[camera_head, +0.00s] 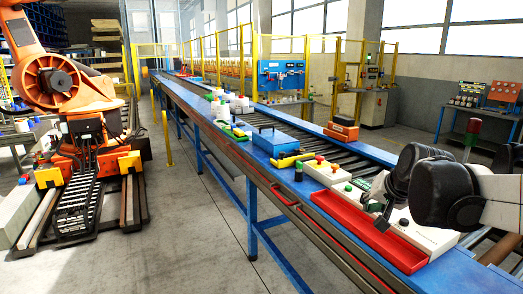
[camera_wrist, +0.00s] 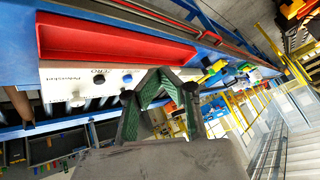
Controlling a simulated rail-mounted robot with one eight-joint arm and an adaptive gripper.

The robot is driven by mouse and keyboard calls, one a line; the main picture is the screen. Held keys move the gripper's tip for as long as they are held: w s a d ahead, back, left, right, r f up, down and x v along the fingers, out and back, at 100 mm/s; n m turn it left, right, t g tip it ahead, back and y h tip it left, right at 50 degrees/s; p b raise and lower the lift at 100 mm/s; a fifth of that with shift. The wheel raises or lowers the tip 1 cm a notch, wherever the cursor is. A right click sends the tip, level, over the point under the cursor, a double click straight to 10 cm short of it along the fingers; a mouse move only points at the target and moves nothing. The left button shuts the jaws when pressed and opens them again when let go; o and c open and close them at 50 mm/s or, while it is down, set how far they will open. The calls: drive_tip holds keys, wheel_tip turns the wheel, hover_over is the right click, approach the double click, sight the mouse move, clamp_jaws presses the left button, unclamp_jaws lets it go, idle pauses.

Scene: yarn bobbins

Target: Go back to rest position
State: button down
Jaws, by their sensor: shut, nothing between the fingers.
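My gripper (camera_head: 382,228) is at the right in the head view, at the end of my dark and white arm, over the near end of the blue line. In the wrist view my gripper (camera_wrist: 158,73) shows its green-padded fingers meeting at the tips in a peak. It is shut with nothing between the fingers. A white panel (camera_wrist: 60,85) marked "Polyester" with knobs lies beyond the fingers, beside an empty red tray (camera_wrist: 110,38). The head view also shows the red tray (camera_head: 365,232) and the white panel (camera_head: 428,236), partly hidden by my gripper.
The blue conveyor line (camera_head: 235,150) runs away to the far left. On it are a blue case (camera_head: 273,140), a yellow-handled tool (camera_head: 295,159), an orange-and-black box (camera_head: 341,131) and several white and green items (camera_head: 222,105). An orange robot (camera_head: 65,85) stands left. The floor between is clear.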

drive_tip(key=s+a+f+n+b, duration=0.1)
drive_tip(key=s+a+f, duration=0.3)
drive_tip(key=s, duration=0.8)
drive_tip(key=s+a+f+n+g+b, duration=0.1)
drive_tip(key=s+a+f+n+b, duration=0.1)
drive_tip(key=s, duration=0.9)
wheel_tip(320, 180, down, 4)
drive_tip(key=shift+s+a+r+n+b, duration=0.25)
drive_tip(key=shift+s+a+n+b, duration=0.1)
drive_tip(key=shift+a+n, duration=0.6)
drive_tip(key=shift+a, duration=0.15)
